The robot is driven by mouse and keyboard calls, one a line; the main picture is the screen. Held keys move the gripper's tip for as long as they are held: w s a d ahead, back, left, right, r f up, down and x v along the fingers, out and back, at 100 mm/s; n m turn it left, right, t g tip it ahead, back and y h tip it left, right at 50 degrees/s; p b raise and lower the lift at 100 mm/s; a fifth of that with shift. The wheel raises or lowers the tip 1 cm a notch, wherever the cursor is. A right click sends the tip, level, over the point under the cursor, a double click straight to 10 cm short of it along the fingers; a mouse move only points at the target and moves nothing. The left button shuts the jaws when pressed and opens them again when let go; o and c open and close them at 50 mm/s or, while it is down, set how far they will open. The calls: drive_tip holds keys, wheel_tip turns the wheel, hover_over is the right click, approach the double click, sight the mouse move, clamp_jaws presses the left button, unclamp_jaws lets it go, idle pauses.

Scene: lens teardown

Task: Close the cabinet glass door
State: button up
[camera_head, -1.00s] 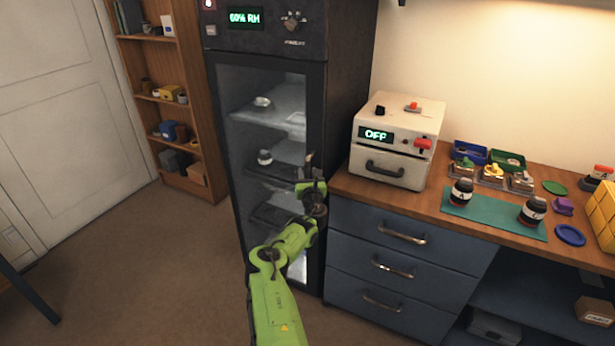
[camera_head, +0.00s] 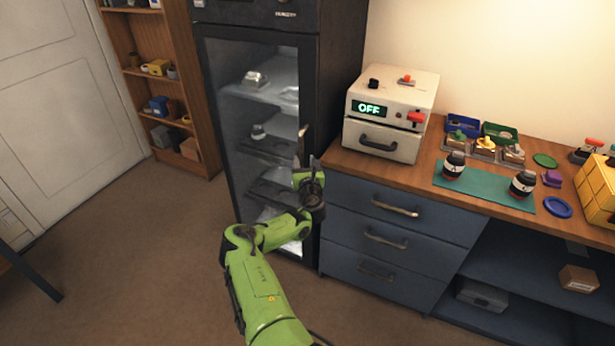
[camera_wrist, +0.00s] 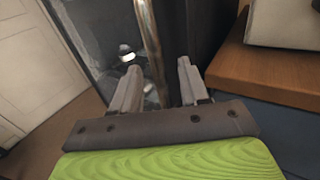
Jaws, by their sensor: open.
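The tall dark cabinet (camera_head: 330,90) has a framed glass door (camera_head: 232,120), with shelves visible through the glass. The door looks shut or nearly shut; I cannot tell whether a small gap is left. Its upright metal handle (camera_head: 302,143) is on the right side of the door and also shows in the wrist view (camera_wrist: 150,42). My gripper (camera_head: 306,172) is at the handle's lower part. In the wrist view my gripper (camera_wrist: 158,78) is open, with the handle bar running between its two fingers. I cannot tell whether either finger touches it.
Blue drawers (camera_head: 395,225) under a wooden counter (camera_head: 440,165) stand close to the right of my gripper. A white box reading OFF (camera_head: 390,115) sits on the counter. A wooden bookshelf (camera_head: 190,85) is at the left. The floor (camera_head: 130,260) before the cabinet is clear.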

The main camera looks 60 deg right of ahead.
drive_tip(key=b+v, duration=0.4)
drive_tip(key=v, duration=0.5)
drive_tip(key=shift+a, duration=0.3)
drive_tip(key=shift+s, duration=0.1)
